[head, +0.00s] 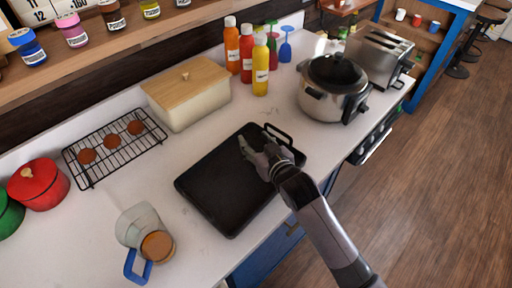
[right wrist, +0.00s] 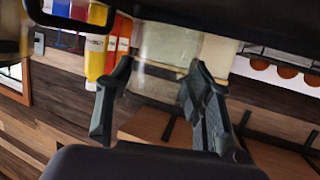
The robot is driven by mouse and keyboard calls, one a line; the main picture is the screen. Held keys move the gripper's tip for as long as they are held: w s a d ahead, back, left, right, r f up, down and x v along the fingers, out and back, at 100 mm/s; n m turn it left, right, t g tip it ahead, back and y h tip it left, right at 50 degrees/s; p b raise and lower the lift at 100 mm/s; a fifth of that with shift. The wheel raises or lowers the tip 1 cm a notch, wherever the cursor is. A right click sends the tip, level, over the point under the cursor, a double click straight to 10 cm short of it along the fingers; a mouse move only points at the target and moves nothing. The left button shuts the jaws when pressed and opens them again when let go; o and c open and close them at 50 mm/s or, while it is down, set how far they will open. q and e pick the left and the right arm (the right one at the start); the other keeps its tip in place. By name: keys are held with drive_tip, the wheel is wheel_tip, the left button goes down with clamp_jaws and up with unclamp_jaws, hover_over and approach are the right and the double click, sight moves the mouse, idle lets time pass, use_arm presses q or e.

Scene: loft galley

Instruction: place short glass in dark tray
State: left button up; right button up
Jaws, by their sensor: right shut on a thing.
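The dark tray (head: 215,195) is a black rectangular pan with a handle, lying flat on the counter. My right gripper (head: 251,148) is over the tray's far part. The right wrist view shows its fingers (right wrist: 159,68) on either side of a clear short glass (right wrist: 168,42), shut on it. In that tilted view the glass reaches up to the dark tray (right wrist: 215,20); I cannot tell whether they touch. In the head view the glass is hard to make out between the fingers. My left gripper is not in view.
A glass pitcher with a blue handle (head: 145,235) stands left of the tray. A cooling rack (head: 85,175), a bread box (head: 190,100), sauce bottles (head: 246,55) and a steel cooker (head: 333,90) stand around it. The counter's front edge is close to the tray's right.

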sight(256, 150)
wheel_tip(256, 150, down, 3)
idle(0.3)
drive_tip(key=shift+f, duration=0.15)
drive_tip(key=o, duration=1.3)
drive_tip(key=shift+c, duration=0.2)
drive_tip(key=v, duration=0.6)
drive_tip(key=b+v, duration=0.1)
drive_tip(key=v, duration=0.5)
drive_tip(key=shift+r, duration=0.25)
